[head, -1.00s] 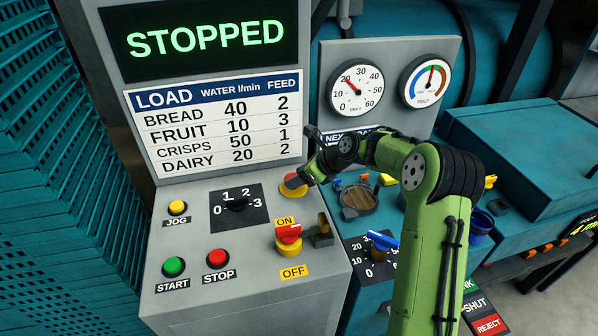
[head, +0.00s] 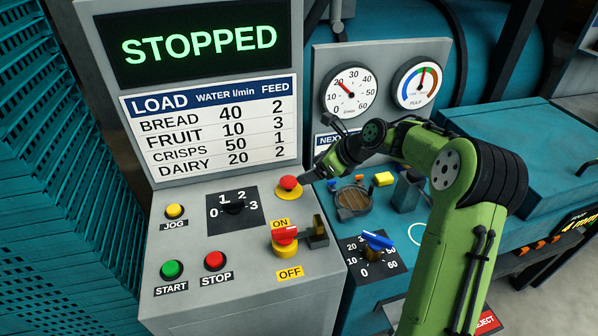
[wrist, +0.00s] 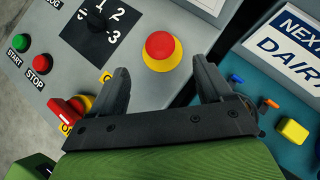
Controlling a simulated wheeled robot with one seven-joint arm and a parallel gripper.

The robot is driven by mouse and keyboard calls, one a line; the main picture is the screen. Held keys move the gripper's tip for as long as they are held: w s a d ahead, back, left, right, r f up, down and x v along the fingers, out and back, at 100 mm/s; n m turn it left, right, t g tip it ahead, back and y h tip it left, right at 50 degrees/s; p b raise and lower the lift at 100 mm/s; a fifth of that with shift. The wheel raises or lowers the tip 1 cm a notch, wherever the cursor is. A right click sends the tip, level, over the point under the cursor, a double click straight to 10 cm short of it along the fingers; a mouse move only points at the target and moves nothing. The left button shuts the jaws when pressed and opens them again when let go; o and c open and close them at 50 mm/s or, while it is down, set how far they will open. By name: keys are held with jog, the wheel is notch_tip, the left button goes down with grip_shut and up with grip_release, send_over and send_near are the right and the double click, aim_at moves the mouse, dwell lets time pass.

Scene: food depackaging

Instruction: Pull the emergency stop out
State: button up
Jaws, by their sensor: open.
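The emergency stop (head: 289,184) is a red mushroom button on a yellow round base, at the right rear of the grey control panel. The wrist view shows its red cap (wrist: 161,46) just ahead of my gripper (wrist: 162,76), between the lines of the two dark fingers. My gripper (head: 309,181) is open and empty, just right of the button in the head view, and appears apart from it. Whether the cap is in its pushed or pulled position cannot be told. The screen (head: 197,45) reads STOPPED.
A red ON/OFF switch (head: 285,235) with a dark bracket beside it stands in front of the button. A rotary selector (head: 233,208) lies to its left. Start (head: 172,270), stop (head: 214,261) and jog (head: 175,211) buttons are farther left. Gauges (head: 351,90) stand behind.

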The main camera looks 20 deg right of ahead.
jog(key=p+v, duration=0.1)
jog(key=v, duration=0.6)
jog(key=shift+r, duration=0.2)
jog(key=shift+s, duration=0.1)
jog(key=s+a+r+n+g+h, duration=0.1)
jog(key=s+a+r+n+h, duration=0.15)
jog(key=s+a+n, duration=0.4)
jog(key=s+a+r+n+g+h, duration=0.1)
jog(key=s+a+r+n+h, duration=0.2)
jog(key=s+n, duration=0.55)
jog(key=s+f+n+t, duration=0.1)
jog(key=s+n, duration=1.1)
jog(key=s, duration=0.4)
jog(key=shift+d+f+h, duration=0.35)
jog(key=shift+d+h, duration=0.1)
